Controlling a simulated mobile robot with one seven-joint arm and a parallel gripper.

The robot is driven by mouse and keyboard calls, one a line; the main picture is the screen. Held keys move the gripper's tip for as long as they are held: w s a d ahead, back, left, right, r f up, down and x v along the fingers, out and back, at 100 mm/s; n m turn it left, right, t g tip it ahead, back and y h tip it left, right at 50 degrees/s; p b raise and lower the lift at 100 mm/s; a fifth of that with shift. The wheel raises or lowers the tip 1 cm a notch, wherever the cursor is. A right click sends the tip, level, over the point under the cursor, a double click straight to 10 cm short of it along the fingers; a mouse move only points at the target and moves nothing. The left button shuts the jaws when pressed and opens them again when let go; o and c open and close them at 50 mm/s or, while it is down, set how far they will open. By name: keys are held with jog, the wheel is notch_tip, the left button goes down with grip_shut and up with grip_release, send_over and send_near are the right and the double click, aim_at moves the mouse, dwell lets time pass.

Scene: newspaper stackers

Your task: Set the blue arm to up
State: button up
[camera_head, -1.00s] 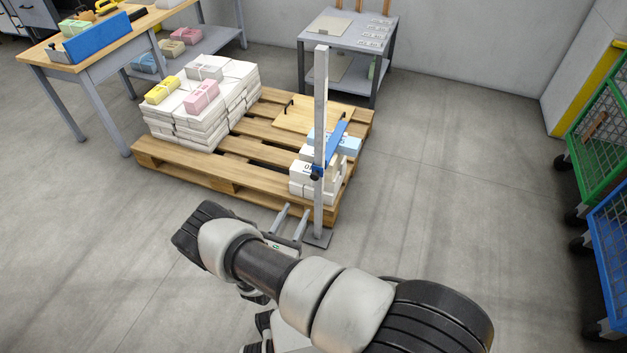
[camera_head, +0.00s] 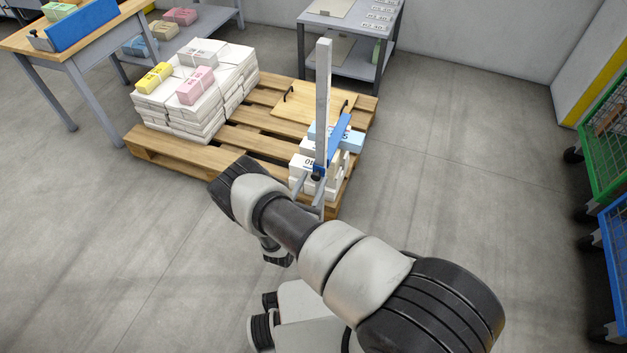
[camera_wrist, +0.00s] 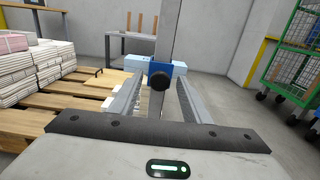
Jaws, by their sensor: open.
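The blue arm (camera_head: 338,139) is a flat bar on an upright grey post (camera_head: 322,95) at the pallet's right front corner. It slants back and right in the head view, over a stack of bundles; it is not upright along the post. A blue bracket with a black knob (camera_wrist: 160,81) shows at its pivot in the wrist view, where the rest of the bar is mostly hidden. My gripper (camera_head: 312,184) is open and empty, close in front of the knob. In the wrist view its fingers (camera_wrist: 161,84) lie left and right of the knob; contact cannot be told.
The wooden pallet (camera_head: 176,161) carries white bundles (camera_head: 186,118) at left and a smaller stack (camera_head: 302,168) beneath the blue arm. A grey side table (camera_head: 350,24) stands behind. Green (camera_head: 606,135) and blue (camera_head: 616,235) wire carts stand at right. Floor between pallet and carts is clear.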

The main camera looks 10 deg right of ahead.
grip_shut()
notch_tip(320, 180, up, 35)
jog(key=p, duration=2.2)
jog(key=shift+w+r+p, duration=0.1)
jog(key=shift+r+p, duration=0.1)
jog(key=shift+p, duration=0.15)
jog(key=shift+c, duration=0.4)
grip_release()
jog(key=shift+o, duration=0.4)
jog(key=shift+f, duration=0.1)
jog(key=b+v, duration=0.1)
jog(key=v, duration=1.6)
jog(key=shift+s, duration=0.25)
